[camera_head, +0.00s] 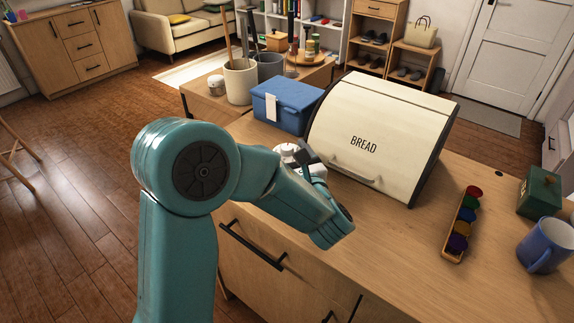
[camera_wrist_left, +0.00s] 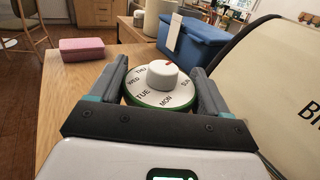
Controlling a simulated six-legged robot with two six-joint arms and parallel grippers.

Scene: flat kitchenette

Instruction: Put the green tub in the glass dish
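A small green tub (camera_head: 470,202) sits in a narrow wooden tray (camera_head: 447,257) on the right part of the counter, between a red and a blue one. I see no glass dish in either view. My left gripper (camera_head: 308,156) is low over the counter's left end, in front of the bread bin and far from the green tub. In the left wrist view its fingers (camera_wrist_left: 160,68) are spread either side of a white, green-rimmed day dial (camera_wrist_left: 145,98). Whether they touch it I cannot tell. My right gripper is out of view.
A cream bread bin (camera_head: 388,125) and a blue box (camera_head: 285,105) stand behind my left gripper. A dark green box (camera_head: 541,192) and blue mug (camera_head: 543,246) stand at the right. A pink box (camera_wrist_left: 82,49) shows in the wrist view.

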